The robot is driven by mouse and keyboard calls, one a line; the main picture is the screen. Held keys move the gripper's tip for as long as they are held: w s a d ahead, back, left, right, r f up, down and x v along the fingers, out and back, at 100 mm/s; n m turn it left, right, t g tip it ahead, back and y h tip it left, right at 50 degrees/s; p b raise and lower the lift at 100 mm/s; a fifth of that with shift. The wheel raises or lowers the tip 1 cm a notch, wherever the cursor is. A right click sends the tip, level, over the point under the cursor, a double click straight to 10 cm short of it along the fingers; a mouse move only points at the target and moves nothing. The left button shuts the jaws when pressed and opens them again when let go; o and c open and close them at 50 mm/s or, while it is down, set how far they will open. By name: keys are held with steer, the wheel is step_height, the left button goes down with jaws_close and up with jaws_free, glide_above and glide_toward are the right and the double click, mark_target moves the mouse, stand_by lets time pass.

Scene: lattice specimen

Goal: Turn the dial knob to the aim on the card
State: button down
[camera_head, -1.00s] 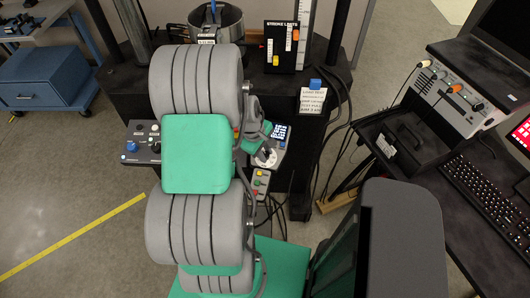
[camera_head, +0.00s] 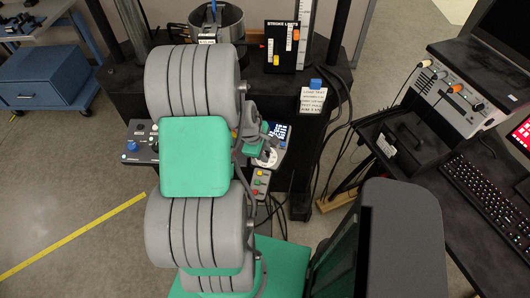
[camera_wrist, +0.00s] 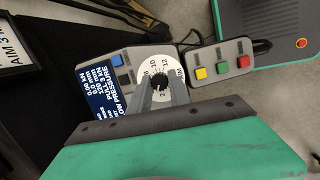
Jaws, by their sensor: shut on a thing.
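The dial knob (camera_wrist: 158,81) is small, black and ridged, in the middle of a white numbered dial face (camera_wrist: 150,68). My gripper (camera_wrist: 161,88) is shut on the knob, one finger on each side, and the fingers hide part of the dial's numbers. The card (camera_head: 312,101) is white with black print, hanging on the black frame. Its edge shows in the wrist view (camera_wrist: 12,48) with the word AIM. I cannot read the dial's exact setting.
A blue screen (camera_wrist: 108,97) with white text and a blue button (camera_wrist: 118,60) sit beside the dial. A grey box (camera_wrist: 221,62) with yellow, green and red buttons is close by. A black stroke limits panel (camera_head: 286,48) stands behind.

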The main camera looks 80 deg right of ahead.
steer(key=c, duration=1.2)
jaws_free()
steer(key=v, duration=0.7)
steer(key=shift+r+b, duration=0.3)
steer(key=shift+r, duration=0.1)
steer(key=shift+w, duration=0.15)
